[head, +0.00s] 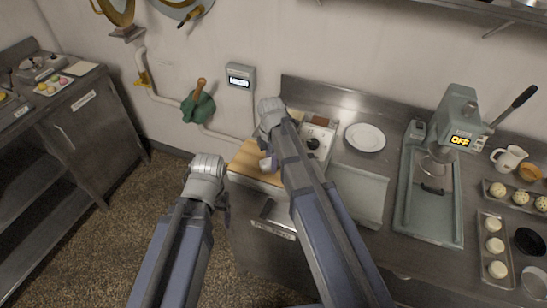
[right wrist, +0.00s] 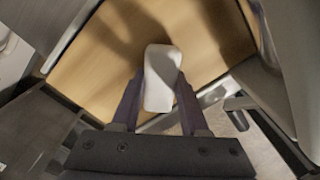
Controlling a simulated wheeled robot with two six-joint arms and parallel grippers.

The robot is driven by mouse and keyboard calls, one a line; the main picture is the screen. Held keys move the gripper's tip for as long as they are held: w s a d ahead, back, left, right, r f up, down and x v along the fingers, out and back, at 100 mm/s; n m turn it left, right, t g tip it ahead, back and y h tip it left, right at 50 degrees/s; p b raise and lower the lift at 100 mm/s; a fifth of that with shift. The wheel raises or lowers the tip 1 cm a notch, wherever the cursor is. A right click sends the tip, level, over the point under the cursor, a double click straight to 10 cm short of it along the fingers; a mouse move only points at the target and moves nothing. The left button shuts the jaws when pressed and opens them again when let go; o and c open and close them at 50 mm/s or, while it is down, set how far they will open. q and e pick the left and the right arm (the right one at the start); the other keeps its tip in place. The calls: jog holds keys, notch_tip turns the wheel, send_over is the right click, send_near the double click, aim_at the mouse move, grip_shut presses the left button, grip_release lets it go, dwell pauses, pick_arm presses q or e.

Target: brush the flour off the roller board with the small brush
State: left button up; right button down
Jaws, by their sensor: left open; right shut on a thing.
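A pale wooden board (head: 250,155) lies at the left end of the counter, and it fills much of the right wrist view (right wrist: 95,60). I take it to be the roller board; flour cannot be made out on it. My right gripper (head: 268,163) is over the board, partly hidden by its arm. In the right wrist view its purple fingers (right wrist: 158,92) are shut on a small white rounded piece (right wrist: 160,70), likely the small brush; no bristles show. My left gripper (head: 226,204) is open, left of the counter, over the floor; its fingertips are mostly hidden.
A grey tray (head: 362,194) and a white plate (head: 365,138) are right of the board. A boxed device with a knob (head: 317,140) stands behind my right arm. A press machine (head: 455,125) stands further right.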

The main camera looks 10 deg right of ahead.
notch_tip(320, 180, up, 6)
jog(key=p, duration=0.6)
dwell(0.4)
notch_tip(320, 180, up, 3)
jog(key=p, duration=0.3)
jog(key=shift+r, duration=0.1)
dwell(0.5)
